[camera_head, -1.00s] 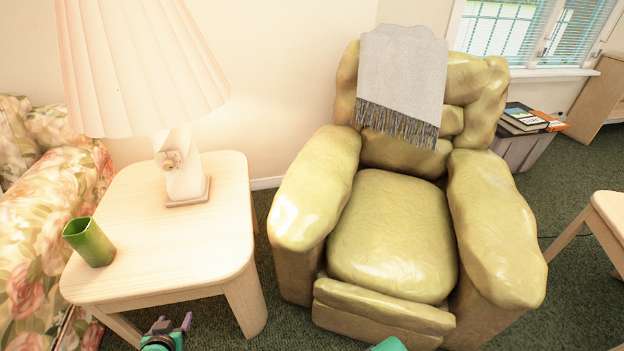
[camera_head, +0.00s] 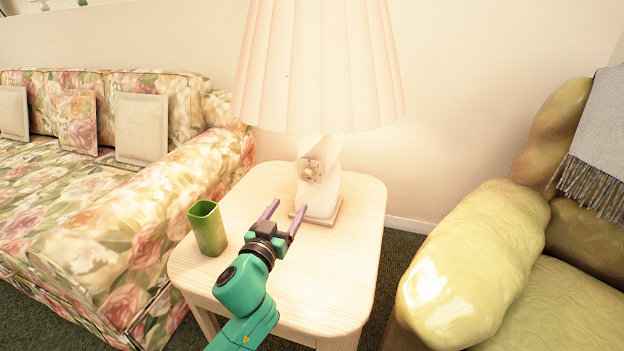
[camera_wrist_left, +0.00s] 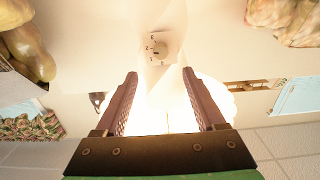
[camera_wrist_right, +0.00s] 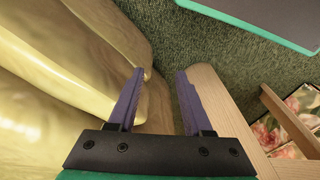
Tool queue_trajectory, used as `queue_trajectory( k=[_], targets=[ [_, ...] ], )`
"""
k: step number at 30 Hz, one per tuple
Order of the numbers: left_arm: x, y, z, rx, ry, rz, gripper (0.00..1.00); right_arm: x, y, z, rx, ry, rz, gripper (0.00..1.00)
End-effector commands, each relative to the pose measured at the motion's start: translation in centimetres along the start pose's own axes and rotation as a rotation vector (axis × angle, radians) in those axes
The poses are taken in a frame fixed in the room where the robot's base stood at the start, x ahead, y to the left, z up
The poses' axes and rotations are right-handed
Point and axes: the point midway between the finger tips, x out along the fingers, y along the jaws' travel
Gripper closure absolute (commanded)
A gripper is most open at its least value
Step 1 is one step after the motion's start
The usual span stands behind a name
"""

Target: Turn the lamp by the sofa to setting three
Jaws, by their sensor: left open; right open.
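The lamp (camera_head: 321,70) with a pleated cream shade and twisted white base stands lit on the side table, next to the sofa. Its round knob (camera_head: 308,174) sits on a square plate on the base. My right gripper (camera_wrist_right: 160,72) is open and empty, shown only in the right wrist view, near the armchair (camera_wrist_right: 60,90).
The pale wooden side table (camera_head: 340,290) holds a green vase (camera_head: 208,228) to the left of my left gripper. The floral sofa (camera_head: 120,230) is at left, the yellow-green armchair (camera_head: 480,260) at right. The tabletop's front right is clear.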

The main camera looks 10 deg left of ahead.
Motion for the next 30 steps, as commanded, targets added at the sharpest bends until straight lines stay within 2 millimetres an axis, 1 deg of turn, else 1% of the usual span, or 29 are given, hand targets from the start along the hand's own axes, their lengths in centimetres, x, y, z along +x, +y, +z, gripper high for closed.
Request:
queue_trajectory(
  k=[5,8,12,15,19,22,27,29,30],
  targets=[
    [3.8,-0.1,-0.1,0.002,0.002,-0.002,0.29,-0.7,-0.1,-0.1,-0.002,0.003,-0.003,0.50],
    [6.6,-0.1,0.0,0.002,0.001,-0.003,0.29,-1.5,-0.2,-0.1,-0.004,0.006,-0.006,0.50],
    [10.3,-0.2,0.1,0.002,0.000,-0.004,0.29,-3.2,-0.5,-0.2,-0.009,0.013,-0.012,0.50],
    [12.3,-0.1,0.2,0.001,-0.001,-0.003,0.29,-4.5,-0.6,-0.1,-0.013,0.015,-0.017,0.50],
    [13.6,-0.1,0.1,0.002,-0.002,-0.002,0.29,-5.7,-0.7,0.1,-0.017,0.016,-0.020,0.50],
    [13.9,-0.1,0.1,0.001,-0.003,-0.002,0.29,-6.0,-0.8,0.1,-0.018,0.017,-0.020,0.50],
    [13.9,-0.1,0.0,0.001,-0.004,-0.002,0.29,-6.0,-0.8,0.1,-0.018,0.017,-0.020,0.50],
    [13.8,-0.1,0.0,0.001,-0.004,-0.002,0.51,-6.0,-0.8,0.1,-0.018,0.017,-0.020,0.50],
    [13.8,-0.1,0.0,0.001,-0.004,-0.002,0.67,-6.0,-0.8,0.1,-0.018,0.017,-0.020,0.50]
  ],
)
